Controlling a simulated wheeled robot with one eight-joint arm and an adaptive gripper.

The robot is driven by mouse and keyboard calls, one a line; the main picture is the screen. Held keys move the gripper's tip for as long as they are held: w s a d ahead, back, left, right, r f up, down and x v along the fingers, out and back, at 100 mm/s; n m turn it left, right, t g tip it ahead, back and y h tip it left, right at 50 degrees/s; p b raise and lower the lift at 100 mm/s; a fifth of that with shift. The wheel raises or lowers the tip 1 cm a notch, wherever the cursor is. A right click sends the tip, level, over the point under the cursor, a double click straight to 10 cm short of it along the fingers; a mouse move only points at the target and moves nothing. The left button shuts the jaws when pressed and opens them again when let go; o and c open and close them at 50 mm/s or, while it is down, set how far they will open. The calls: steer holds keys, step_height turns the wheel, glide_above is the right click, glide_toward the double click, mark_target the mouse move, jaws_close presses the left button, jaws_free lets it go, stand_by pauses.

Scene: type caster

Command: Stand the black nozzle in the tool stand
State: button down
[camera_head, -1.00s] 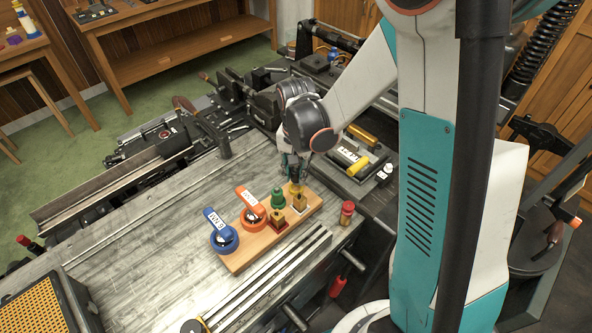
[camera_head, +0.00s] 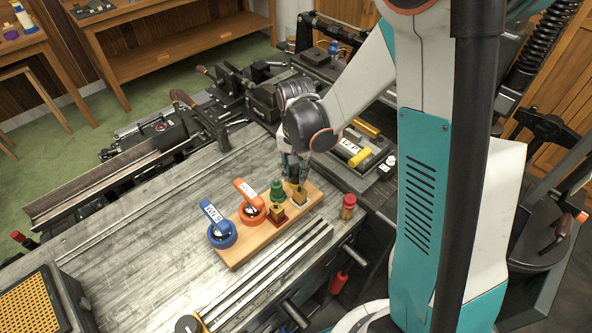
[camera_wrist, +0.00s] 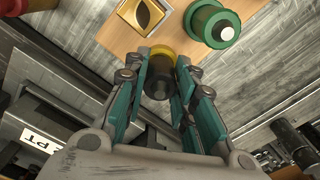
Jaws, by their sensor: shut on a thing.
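My gripper (camera_wrist: 160,82) is shut on a dark cylindrical piece, likely the black nozzle (camera_wrist: 158,84), with a yellow collar (camera_wrist: 183,56) at its far end. In the head view my gripper (camera_head: 294,180) is low over the back right end of the wooden tool stand (camera_head: 240,254); the fingers largely hide the nozzle there. In the wrist view the nozzle overlaps the edge of the stand (camera_wrist: 105,38). I cannot tell whether it touches the wood.
The stand carries a blue-handled tool (camera_head: 222,236), an orange-handled tool (camera_head: 252,214), a green piece (camera_head: 278,190), a red-based piece (camera_head: 276,214) and a gold square piece (camera_head: 299,197). A red-capped bottle (camera_head: 348,205) stands right of it.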

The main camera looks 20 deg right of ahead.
steer(key=shift+f+b, duration=0.2)
steer(key=shift+b, duration=0.1)
stand_by(0.4)
steer(key=c, duration=1.2)
jaws_free()
steer(key=shift+c, duration=0.2)
step_height(320, 180, up, 12)
steer(key=s+r+n+t+b, duration=0.1)
steer(key=s+r+n+t, duration=0.1)
steer(key=s, duration=0.5)
steer(key=s+r+n+t+b, duration=0.1)
steer(key=s+r+n+t, duration=0.2)
steer(key=s+n+t, duration=0.2)
steer(key=s, duration=0.3)
steer(key=shift+s+r+n, duration=0.2)
steer(key=shift+r+n, duration=0.05)
steer(key=shift+n, duration=0.05)
